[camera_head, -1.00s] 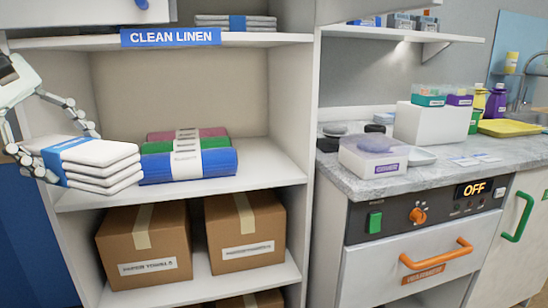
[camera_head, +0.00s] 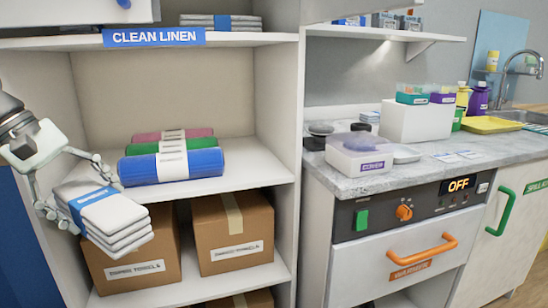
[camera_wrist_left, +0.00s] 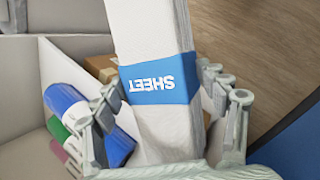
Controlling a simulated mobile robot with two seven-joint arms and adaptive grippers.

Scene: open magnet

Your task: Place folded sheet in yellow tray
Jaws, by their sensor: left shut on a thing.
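The folded sheet (camera_head: 105,215) is a white stack with a blue band. In the left wrist view its band (camera_wrist_left: 160,85) reads "SHEET". My left gripper (camera_head: 80,195) is shut on it and holds it tilted in front of the shelf unit, at the left of the head view. In the left wrist view the fingers (camera_wrist_left: 170,110) sit on both sides of it. The yellow tray (camera_head: 490,125) lies on the counter at the far right, by the sink, and looks empty. My right gripper is not in view.
Rolled linens (camera_head: 173,164) lie on the middle shelf, with cardboard boxes (camera_head: 232,230) below. The marble counter (camera_head: 440,165) holds a lidded clear box (camera_head: 362,155) and a white block (camera_head: 415,122) with small boxes on top. An orange drawer handle (camera_head: 423,250) juts out.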

